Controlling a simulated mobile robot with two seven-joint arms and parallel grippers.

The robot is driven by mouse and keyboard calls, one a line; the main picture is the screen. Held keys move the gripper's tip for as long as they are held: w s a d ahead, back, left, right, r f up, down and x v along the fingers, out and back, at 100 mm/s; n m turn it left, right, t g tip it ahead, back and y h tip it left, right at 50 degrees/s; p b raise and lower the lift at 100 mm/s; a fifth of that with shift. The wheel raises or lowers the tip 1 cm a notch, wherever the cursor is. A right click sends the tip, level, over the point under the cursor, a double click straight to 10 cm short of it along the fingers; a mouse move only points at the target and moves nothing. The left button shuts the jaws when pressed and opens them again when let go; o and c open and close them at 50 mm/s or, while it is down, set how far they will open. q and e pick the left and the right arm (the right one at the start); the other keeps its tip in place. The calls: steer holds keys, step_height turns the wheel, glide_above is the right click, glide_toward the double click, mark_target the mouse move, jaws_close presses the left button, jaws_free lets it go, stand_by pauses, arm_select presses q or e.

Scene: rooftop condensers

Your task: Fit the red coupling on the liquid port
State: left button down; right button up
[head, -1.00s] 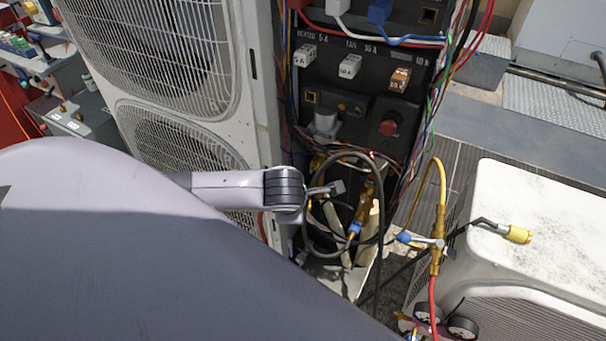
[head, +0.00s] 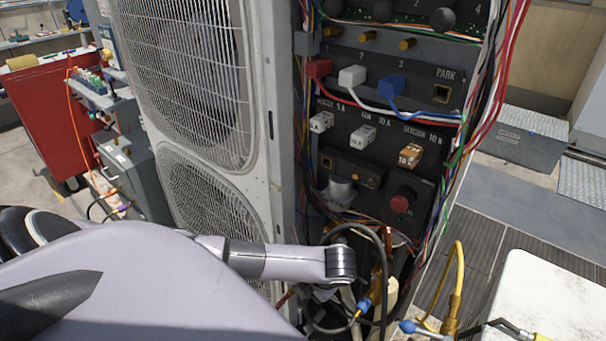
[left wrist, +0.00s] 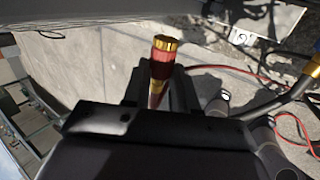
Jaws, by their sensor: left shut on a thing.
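My left gripper (left wrist: 160,88) is shut on the red coupling (left wrist: 162,62), a short red cylinder with gold bands that stands up between the fingers in the left wrist view. In the head view, my left arm reaches in front of the fan unit to the lower part of the open cabinet. The fingers and coupling are hard to make out there, below the wrist. Brass and copper pipe fittings (head: 377,284), with a blue part (head: 365,303), are just right of the wrist, behind a looping black hose (head: 387,255). I cannot tell which fitting is the liquid port. My right gripper is out of view.
The cabinet panel above holds a red knob (head: 402,203), coloured plugs and loose wires. A white box (head: 550,295) stands at the lower right, by a brass hose fitting with a yellow hose (head: 459,275). A red cabinet (head: 45,115) and grey cases are at the left.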

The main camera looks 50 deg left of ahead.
arm_select(q)
steer(key=shift+w+a+f+b, duration=0.15)
steer(key=shift+w+b, duration=0.75)
steer(key=shift+w, duration=0.4)
steer(key=shift+w+a+r+b, duration=0.15)
steer(key=shift+w+b, duration=0.3)
steer(key=shift+w, duration=0.45)
steer(key=shift+r, duration=0.1)
steer(key=shift+w, duration=0.3)
steer(key=shift+w+b, duration=1.05)
steer(key=shift+b, duration=0.05)
steer(key=shift+a, duration=0.1)
stand_by(0.4)
steer(key=c, duration=0.8)
jaws_free()
